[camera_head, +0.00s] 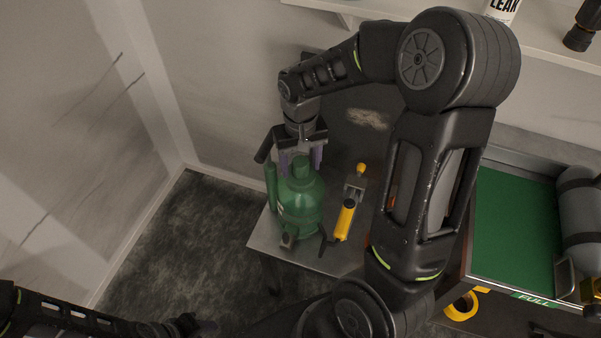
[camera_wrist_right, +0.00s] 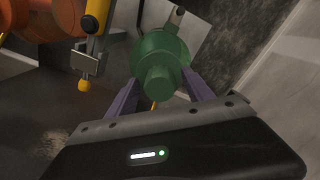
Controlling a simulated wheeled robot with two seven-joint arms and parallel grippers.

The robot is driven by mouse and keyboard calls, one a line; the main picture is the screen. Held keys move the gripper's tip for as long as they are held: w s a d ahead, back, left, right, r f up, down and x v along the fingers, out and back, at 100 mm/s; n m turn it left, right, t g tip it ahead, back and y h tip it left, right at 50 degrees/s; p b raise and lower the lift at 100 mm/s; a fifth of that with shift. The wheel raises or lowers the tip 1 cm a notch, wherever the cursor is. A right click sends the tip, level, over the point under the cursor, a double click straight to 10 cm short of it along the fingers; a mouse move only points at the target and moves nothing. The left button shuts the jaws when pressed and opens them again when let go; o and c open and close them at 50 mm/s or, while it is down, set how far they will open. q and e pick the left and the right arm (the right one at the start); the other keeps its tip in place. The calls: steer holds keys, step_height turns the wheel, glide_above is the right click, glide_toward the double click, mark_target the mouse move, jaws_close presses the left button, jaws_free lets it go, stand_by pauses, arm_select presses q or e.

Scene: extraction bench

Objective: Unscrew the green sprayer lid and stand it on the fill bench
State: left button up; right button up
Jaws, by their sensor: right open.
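The green sprayer (camera_head: 301,208) stands upright on the left end of a grey bench top (camera_head: 264,238). Its green lid (camera_head: 302,168) is on top, and it shows in the wrist view (camera_wrist_right: 157,82). My right gripper (camera_head: 301,160) is above the sprayer with its purple fingers open, one on each side of the lid. In the wrist view the right gripper (camera_wrist_right: 160,92) shows gaps between its fingers and the lid. My left gripper (camera_head: 187,326) is low at the bottom left, dark and partly cut off; its jaws are unclear. I cannot tell which surface is the fill bench.
A wall shelf (camera_head: 540,38) runs above. My right arm hides part of the bench.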

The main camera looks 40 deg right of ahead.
steer(key=m, duration=0.8)
steer(key=shift+m, duration=0.3)
steer(key=m, duration=0.3)
steer(key=shift+m+p, duration=0.3)
steer(key=shift+p, duration=0.1)
steer(key=m+p, duration=0.1)
steer(key=m, duration=0.3)
jaws_close()
